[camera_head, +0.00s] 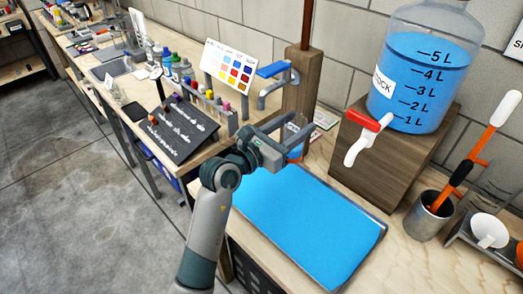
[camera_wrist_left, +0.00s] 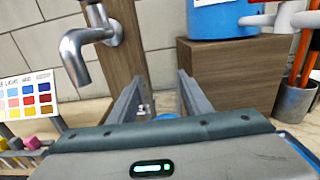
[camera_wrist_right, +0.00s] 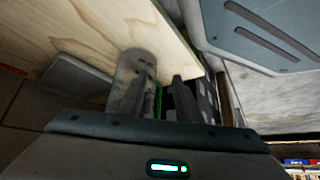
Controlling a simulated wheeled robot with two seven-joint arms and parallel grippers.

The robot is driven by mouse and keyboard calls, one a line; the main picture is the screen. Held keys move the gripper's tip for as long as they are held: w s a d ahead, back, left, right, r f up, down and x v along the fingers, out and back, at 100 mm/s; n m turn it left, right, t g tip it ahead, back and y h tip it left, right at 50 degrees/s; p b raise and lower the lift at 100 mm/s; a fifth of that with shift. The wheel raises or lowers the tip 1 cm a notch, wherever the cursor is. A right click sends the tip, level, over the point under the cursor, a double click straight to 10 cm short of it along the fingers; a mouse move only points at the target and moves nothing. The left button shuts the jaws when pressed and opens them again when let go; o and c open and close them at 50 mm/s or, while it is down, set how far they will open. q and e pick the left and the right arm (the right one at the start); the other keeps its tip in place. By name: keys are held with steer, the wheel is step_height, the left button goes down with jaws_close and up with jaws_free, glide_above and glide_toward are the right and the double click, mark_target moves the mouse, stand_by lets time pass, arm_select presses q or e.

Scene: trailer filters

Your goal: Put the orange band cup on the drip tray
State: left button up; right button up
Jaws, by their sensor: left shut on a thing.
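My left gripper (camera_head: 290,138) is shut on a clear cup with an orange band (camera_head: 296,152). The cup is partly hidden by the fingers and is near the back left edge of the blue tray with a grey rim (camera_head: 310,225), which appears to be the drip tray. I cannot tell whether the cup touches anything below. In the left wrist view only a bit of blue shows low between the fingers. My right gripper (camera_wrist_right: 158,95) shows only in its wrist view, with a gap between its fingers.
A wooden block (camera_head: 385,165) carries a large blue-filled jug (camera_head: 425,70) with a red-handled tap (camera_head: 365,138) at the right. A metal faucet (camera_head: 275,82) on a post stands behind the gripper. A tool cup (camera_head: 427,217) stands far right. The tray surface is clear.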

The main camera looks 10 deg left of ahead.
arm_select(q)
steer(key=a+f, duration=0.5)
steer(key=a, duration=0.3)
steer(key=shift+a, duration=0.4)
arm_select(e)
steer(key=shift+s+d+f, duration=0.2)
steer(key=shift+s+d, duration=0.05)
steer(key=shift+s, duration=0.1)
arm_select(q)
step_height(320, 180, down, 4)
steer(key=shift+f, duration=0.1)
arm_select(e)
steer(key=shift+w+a+r, duration=0.25)
steer(key=shift+w+a, duration=0.15)
steer(key=shift+w, duration=0.05)
arm_select(q)
steer(key=o, duration=1.6)
steer(key=shift+f, duration=0.1)
steer(key=shift+c, duration=0.2)
arm_select(e)
steer(key=shift+w, duration=0.1)
